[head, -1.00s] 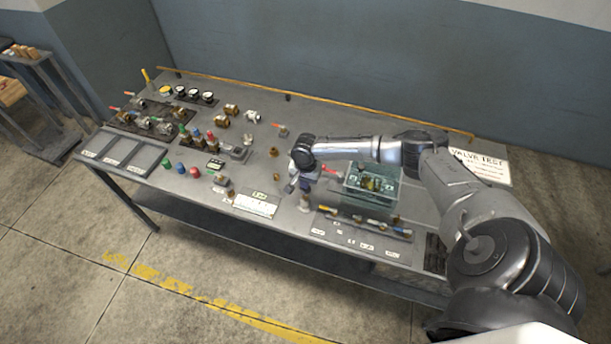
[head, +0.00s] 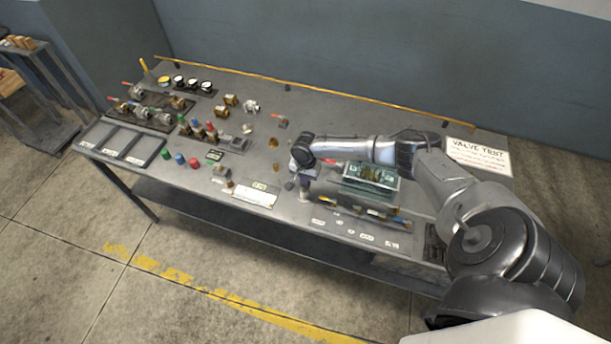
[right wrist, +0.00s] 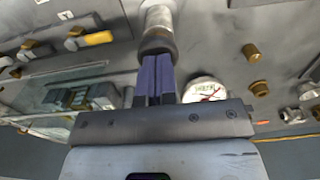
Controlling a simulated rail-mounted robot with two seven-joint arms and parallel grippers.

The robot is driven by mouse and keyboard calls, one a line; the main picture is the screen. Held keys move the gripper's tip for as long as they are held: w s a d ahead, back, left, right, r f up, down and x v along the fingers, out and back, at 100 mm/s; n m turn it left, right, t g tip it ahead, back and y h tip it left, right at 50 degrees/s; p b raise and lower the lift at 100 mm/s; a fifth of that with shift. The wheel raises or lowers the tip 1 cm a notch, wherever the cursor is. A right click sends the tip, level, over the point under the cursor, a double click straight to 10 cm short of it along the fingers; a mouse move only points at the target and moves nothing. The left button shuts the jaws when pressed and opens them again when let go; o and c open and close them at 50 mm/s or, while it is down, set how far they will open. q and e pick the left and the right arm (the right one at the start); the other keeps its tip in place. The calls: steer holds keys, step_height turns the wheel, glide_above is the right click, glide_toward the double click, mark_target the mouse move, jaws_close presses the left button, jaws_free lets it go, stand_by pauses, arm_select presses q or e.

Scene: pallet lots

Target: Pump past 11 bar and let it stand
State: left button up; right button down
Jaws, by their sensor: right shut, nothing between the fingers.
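My right gripper (head: 304,184) is shut and empty, pointing down at the bench. Its blue-purple fingers (right wrist: 157,68) are together in the right wrist view, right at the dark top of an upright pale metal post (right wrist: 158,18), which looks like the pump. I cannot tell whether they touch it. The post (head: 303,195) shows just below the gripper in the head view. A round white pressure gauge (right wrist: 207,89) with a red needle lies beside the fingers in the right wrist view; its reading is too small to tell. My left gripper is not in view.
A clear tank (head: 370,184) with a brass part stands right of the gripper. A strip of small coloured-handle valves (head: 365,211) lies in front of it. Trays (head: 122,141), caps and fittings fill the left side. A yellow rail (head: 285,86) runs along the back.

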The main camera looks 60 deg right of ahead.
steer(key=shift+s+f, duration=0.15)
steer(key=shift+f, duration=0.1)
step_height(320, 180, up, 5)
steer(key=p, duration=0.5)
steer(key=shift+f, duration=0.2)
steer(key=shift+r+p, duration=0.3)
steer(key=shift+r, duration=0.05)
step_height(320, 180, up, 9)
steer(key=shift+w+b, duration=0.2)
steer(key=shift+b, duration=0.25)
steer(key=shift+d+r, duration=0.1)
